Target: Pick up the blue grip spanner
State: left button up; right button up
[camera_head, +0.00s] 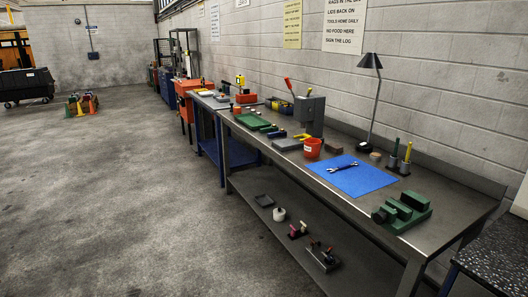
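A small spanner (343,167) with a dark blue middle lies flat on a bright blue mat (366,184). The mat is on the near part of a long grey metal workbench (420,232) along the right wall. Nothing visible covers the spanner. Neither my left gripper nor my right gripper shows in the head view.
A green vise (405,212) sits near the bench's front end. A lower shelf (300,218) holds small items. The concrete floor (120,210) to the left is clear.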

aim_at(348, 166)
jog(key=i+j+u, duration=0.15)
jog(key=i, duration=1.6)
